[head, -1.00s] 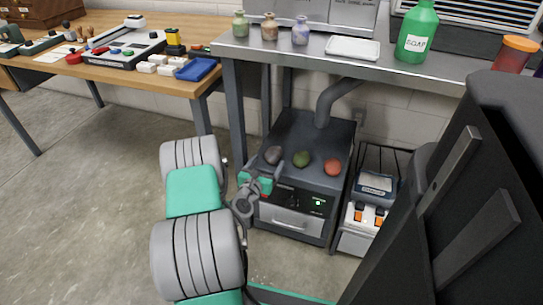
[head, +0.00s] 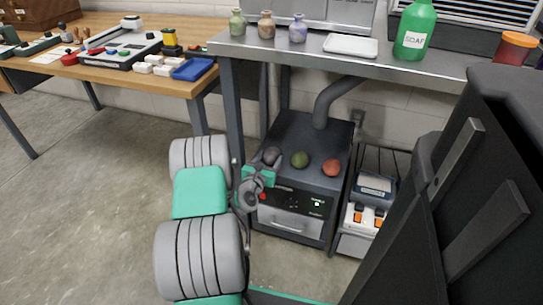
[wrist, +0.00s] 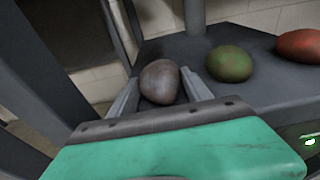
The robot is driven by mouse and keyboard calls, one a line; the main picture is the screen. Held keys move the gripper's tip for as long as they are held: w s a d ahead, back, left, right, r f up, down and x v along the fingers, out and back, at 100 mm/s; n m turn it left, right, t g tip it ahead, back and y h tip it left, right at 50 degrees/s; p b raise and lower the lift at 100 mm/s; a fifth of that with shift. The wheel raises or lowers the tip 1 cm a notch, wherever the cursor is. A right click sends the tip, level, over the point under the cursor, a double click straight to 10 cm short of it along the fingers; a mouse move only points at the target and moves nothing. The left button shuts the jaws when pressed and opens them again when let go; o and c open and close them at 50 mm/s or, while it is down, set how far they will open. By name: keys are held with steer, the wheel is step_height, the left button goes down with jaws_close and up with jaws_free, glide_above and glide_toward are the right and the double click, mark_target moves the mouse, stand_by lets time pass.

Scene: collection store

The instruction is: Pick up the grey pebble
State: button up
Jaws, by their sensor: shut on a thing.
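The grey pebble (wrist: 160,82) sits between the two fingers of my gripper (wrist: 158,92) in the wrist view. My gripper is shut on it. In the head view the grey pebble (head: 271,155) is at the left front of the dark machine's top, with my gripper (head: 268,165) at it. I cannot tell whether the pebble still touches the surface. A green pebble (head: 300,160) and a red pebble (head: 332,168) lie to its right; the green one (wrist: 230,64) and the red one (wrist: 300,46) also show in the wrist view.
The dark machine (head: 307,131) stands under a steel bench (head: 280,49), whose leg (head: 234,110) is just left of my gripper. A pipe (head: 329,104) rises behind the pebbles. A device with orange switches (head: 363,216) stands to the right. Open floor lies at left.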

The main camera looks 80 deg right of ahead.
jaws_close()
steer(key=shift+r, duration=0.1)
